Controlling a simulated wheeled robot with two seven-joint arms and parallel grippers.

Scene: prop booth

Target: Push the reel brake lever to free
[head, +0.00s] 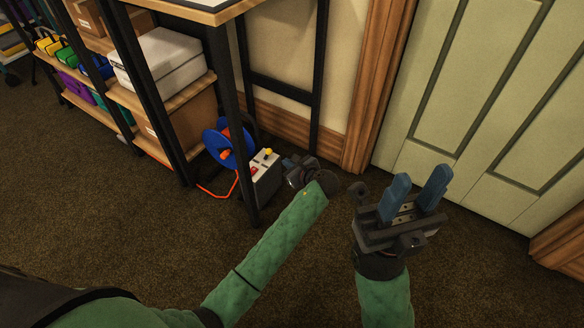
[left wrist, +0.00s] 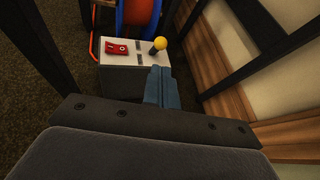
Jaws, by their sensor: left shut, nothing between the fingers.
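The brake lever has a yellow ball knob (head: 267,152) on a short stick, on top of a light grey box (head: 262,178) beside the blue cable reel (head: 230,143). In the left wrist view the knob (left wrist: 160,43) stands on a dark stick, just beyond my blue fingertips. My left gripper (head: 287,163) is low beside the box, to its right in the head view; its fingers (left wrist: 160,69) are shut and empty. Whether they touch the box or lever I cannot tell. My right gripper (head: 420,177) is open and empty, well right of the box.
A red switch (left wrist: 117,47) sits on the box top. An orange cable (head: 215,193) runs from the reel onto the floor. A dark table leg (head: 236,130) stands close by the box. A shelf (head: 190,82) with boxes is left; a green door (head: 480,90) is right.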

